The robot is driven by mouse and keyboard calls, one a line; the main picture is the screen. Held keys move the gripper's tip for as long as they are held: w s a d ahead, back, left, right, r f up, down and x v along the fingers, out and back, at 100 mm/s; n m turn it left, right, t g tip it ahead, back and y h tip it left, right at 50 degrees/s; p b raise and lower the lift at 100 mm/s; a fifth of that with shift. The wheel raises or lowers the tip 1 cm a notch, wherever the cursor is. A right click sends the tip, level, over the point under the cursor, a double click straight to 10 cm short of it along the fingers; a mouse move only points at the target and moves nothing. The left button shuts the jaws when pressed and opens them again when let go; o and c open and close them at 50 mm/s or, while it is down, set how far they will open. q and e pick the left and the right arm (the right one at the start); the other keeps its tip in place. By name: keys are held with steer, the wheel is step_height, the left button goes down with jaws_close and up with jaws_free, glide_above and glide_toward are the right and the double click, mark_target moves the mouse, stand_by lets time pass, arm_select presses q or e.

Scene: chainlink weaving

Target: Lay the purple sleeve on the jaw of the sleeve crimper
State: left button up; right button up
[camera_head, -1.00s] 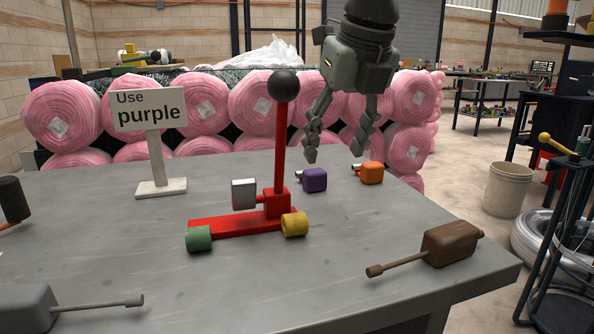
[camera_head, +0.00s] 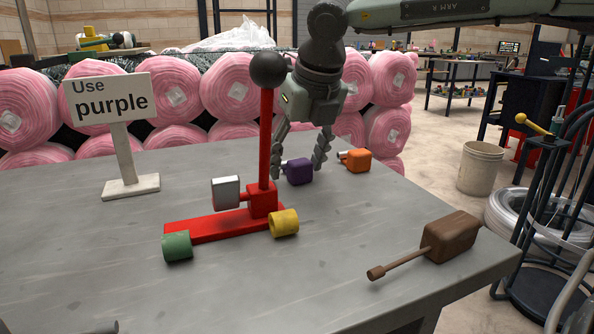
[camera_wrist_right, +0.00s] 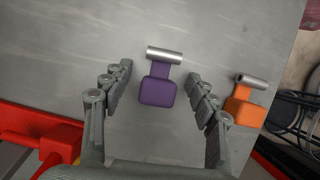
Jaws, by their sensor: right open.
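The purple sleeve (camera_head: 298,171) lies on the grey table behind the crimper, a purple block with a silver tube; it also shows in the right wrist view (camera_wrist_right: 158,90). My right gripper (camera_head: 298,172) is open, its fingers on either side of the purple block and apart from it in the right wrist view (camera_wrist_right: 160,88). The red sleeve crimper (camera_head: 224,226) stands mid-table with an upright lever topped by a black ball. A silver block (camera_head: 226,192) is at its jaw. My left gripper is not in view.
An orange block with a silver tube (camera_head: 357,160) lies right of the purple one. A green cylinder (camera_head: 177,246) and a yellow cylinder (camera_head: 284,222) sit by the crimper base. A brown-handled tool (camera_head: 448,238) lies at right. A "Use purple" sign (camera_head: 110,98) stands at left.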

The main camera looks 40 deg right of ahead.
steer(key=shift+c, duration=0.2)
steer(key=c, duration=1.2)
steer(key=shift+r, duration=0.2)
